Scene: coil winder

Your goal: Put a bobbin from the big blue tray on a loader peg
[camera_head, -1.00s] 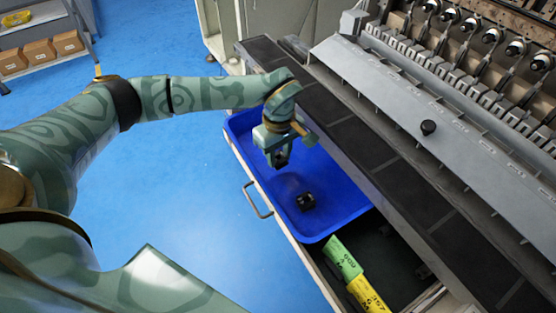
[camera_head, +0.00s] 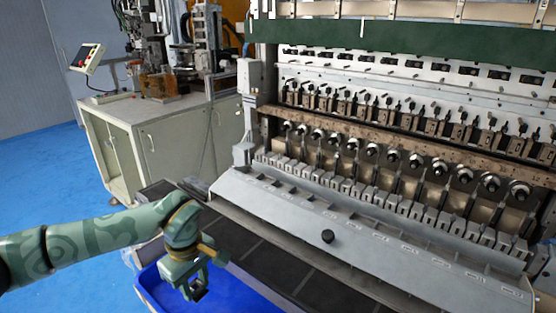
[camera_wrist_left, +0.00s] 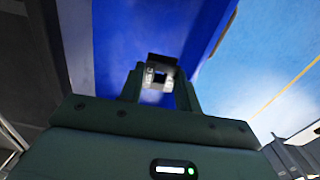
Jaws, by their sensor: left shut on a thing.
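My left gripper (camera_head: 195,290) is above the blue tray (camera_head: 152,284), at the lower left of the head view. It is shut on a small dark bobbin (camera_wrist_left: 162,62), which shows between its fingertips in the left wrist view with a dark square opening. Only part of the tray is in the head view, and its inside is mostly out of frame. A row of dark and white spindle-like pegs (camera_head: 394,156) runs along the machine; I cannot tell which are loader pegs. My right gripper is not in view.
A dark ledge (camera_head: 255,256) lies between panel and tray. A pale cabinet (camera_head: 165,135) stands at the back left; blue floor is open at left.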

